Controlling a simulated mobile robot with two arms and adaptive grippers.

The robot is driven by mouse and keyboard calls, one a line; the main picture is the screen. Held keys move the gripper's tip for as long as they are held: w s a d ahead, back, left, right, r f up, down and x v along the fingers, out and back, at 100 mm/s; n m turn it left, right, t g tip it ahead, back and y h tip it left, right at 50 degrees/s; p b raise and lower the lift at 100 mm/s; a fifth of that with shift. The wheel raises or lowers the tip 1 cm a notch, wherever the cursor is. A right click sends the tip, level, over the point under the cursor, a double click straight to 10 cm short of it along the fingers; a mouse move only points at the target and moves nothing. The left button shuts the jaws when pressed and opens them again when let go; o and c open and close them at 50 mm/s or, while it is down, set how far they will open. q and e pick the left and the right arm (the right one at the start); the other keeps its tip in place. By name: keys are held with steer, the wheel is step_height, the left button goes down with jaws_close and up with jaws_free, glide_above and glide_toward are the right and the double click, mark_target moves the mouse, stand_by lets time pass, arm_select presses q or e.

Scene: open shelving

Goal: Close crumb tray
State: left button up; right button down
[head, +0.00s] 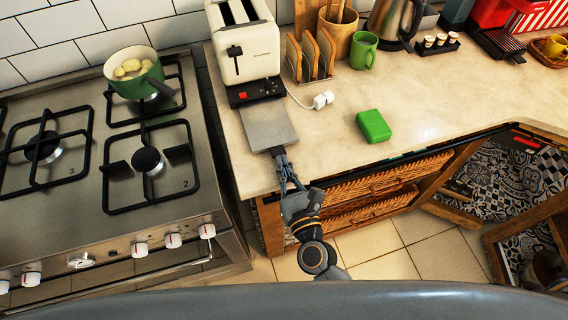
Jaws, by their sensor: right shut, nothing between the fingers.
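The cream toaster (246,45) stands at the back left of the counter. Its grey metal crumb tray (268,125) sticks out from its front toward me and lies over the counter, pulled out. My right gripper (281,158) is at the near end of the tray, at the counter's front edge. Its fingers are shut with nothing between them, and the tips look close to or touching the tray's near edge; I cannot tell which. My left gripper is not in view.
A green block (373,126) and a white plug (322,100) lie right of the tray. A wooden rack (311,57), green mug (363,50) and kettle (394,22) stand behind. The stove (95,165) is at left. A lower cabinet (520,170) stands open at right.

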mark_target(278, 152)
steer(key=shift+w, duration=0.1)
steer(key=x, duration=0.4)
stand_by(0.4)
